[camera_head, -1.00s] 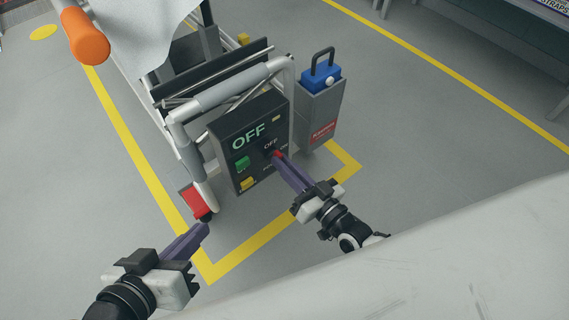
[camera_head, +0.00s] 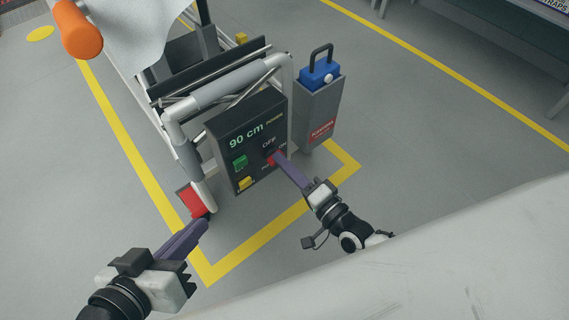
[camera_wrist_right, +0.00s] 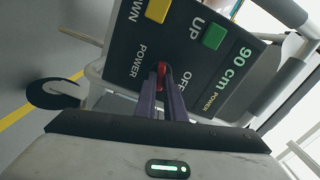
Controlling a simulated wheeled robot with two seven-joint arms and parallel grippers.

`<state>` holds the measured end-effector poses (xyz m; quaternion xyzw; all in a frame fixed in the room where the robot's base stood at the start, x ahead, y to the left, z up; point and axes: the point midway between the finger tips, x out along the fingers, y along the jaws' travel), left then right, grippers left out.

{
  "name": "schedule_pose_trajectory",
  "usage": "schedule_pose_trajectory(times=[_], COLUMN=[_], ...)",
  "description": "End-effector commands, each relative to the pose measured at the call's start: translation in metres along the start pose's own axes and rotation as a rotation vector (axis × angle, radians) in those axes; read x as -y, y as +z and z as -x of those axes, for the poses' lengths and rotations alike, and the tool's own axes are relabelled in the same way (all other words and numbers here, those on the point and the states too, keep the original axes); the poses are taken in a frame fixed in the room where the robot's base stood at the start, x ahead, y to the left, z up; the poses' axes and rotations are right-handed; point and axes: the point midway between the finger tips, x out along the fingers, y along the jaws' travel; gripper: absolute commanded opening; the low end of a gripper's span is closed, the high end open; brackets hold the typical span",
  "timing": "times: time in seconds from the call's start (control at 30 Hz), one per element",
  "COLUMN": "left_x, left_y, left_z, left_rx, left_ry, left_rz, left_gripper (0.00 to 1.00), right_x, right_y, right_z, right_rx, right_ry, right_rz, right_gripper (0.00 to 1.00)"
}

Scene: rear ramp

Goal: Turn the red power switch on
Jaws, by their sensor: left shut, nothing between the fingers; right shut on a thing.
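The red power switch (camera_wrist_right: 162,70) is on the dark control panel (camera_head: 222,128) of the wheeled frame, beside the labels OFF and POWER. My right gripper (camera_head: 276,158) is shut on the switch; its purple fingers close around the red knob in the right wrist view (camera_wrist_right: 160,92). The panel's display (camera_head: 246,136) reads "90 cm" in green, and a POWER label next to it is lit yellowish. Part of the switch is hidden by the fingers. My left gripper (camera_head: 204,224) is shut and empty, low near the red pedal.
The panel has a green UP button (camera_head: 239,162) and a yellow DOWN button (camera_head: 245,183). A grey box with a blue battery-like unit (camera_head: 320,74) stands right of the panel. A red pedal (camera_head: 190,199) is at the lower left. Floor to the right is clear.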

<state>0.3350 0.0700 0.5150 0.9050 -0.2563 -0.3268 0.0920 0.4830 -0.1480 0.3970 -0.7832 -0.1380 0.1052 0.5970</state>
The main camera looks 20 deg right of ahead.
Motion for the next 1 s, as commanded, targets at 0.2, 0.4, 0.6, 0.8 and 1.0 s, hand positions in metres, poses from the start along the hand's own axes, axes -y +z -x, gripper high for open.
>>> schedule_pose_trajectory(times=[0.2,0.4,0.6,0.8,1.0], left_x=[-0.0007,-0.0015,-0.002,-0.0023,-0.0023], left_y=[0.0007,0.0002,-0.0001,-0.0002,-0.0003], left_z=[-0.0007,-0.0003,-0.0001,0.0,0.0001], left_rx=[-0.003,-0.006,-0.007,-0.007,-0.007], left_ry=[0.004,0.006,0.008,0.008,0.008], left_rz=[0.003,0.003,0.004,0.004,0.004], left_gripper=[0.0,0.0,0.0,0.0,0.0], right_x=[0.0002,0.0,-0.0003,-0.0003,-0.0003], right_y=[-0.0019,-0.0022,-0.0025,-0.0027,-0.0029], right_z=[-0.0016,-0.0018,-0.0019,-0.0019,-0.002], right_rx=[-0.003,-0.003,-0.004,-0.005,-0.005], right_ry=[-0.004,-0.004,-0.004,-0.004,-0.004], right_rz=[-0.147,-0.233,-0.276,-0.286,-0.286], right_gripper=[0.0,0.0,0.0,0.0,0.0])
